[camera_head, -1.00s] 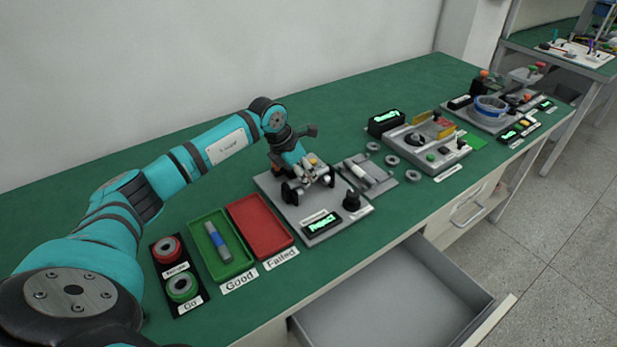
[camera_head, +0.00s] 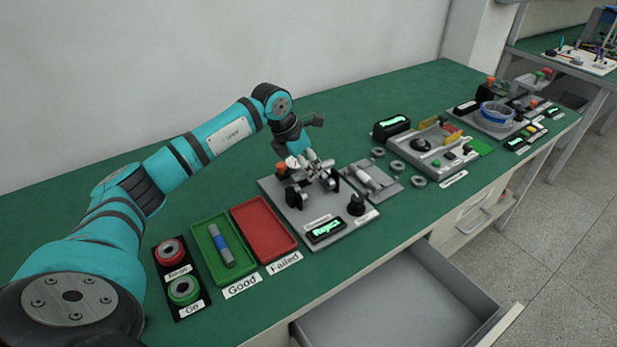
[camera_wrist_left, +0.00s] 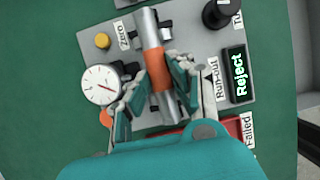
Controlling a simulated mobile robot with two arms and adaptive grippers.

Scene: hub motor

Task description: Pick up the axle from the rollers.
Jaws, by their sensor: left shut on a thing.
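The axle (camera_wrist_left: 147,28) is a grey metal rod with an orange band at its middle, seen in the left wrist view. My left gripper (camera_wrist_left: 156,88) is shut on it around the orange band, one finger on each side. In the head view my left gripper (camera_head: 312,168) is over the run-out test plate (camera_head: 345,228), and the axle is small and partly hidden by the fingers. The black roller supports (camera_head: 297,197) stand below it. I cannot tell how large the gap between axle and rollers is. My right gripper is not in view.
A dial gauge (camera_wrist_left: 102,85) stands close beside the left gripper. A display (camera_wrist_left: 238,75) reads "Reject". The red Failed tray (camera_head: 265,250) is empty; the green Good tray (camera_head: 198,236) holds a blue-banded axle (camera_head: 221,245). An open drawer (camera_head: 400,310) juts out in front.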

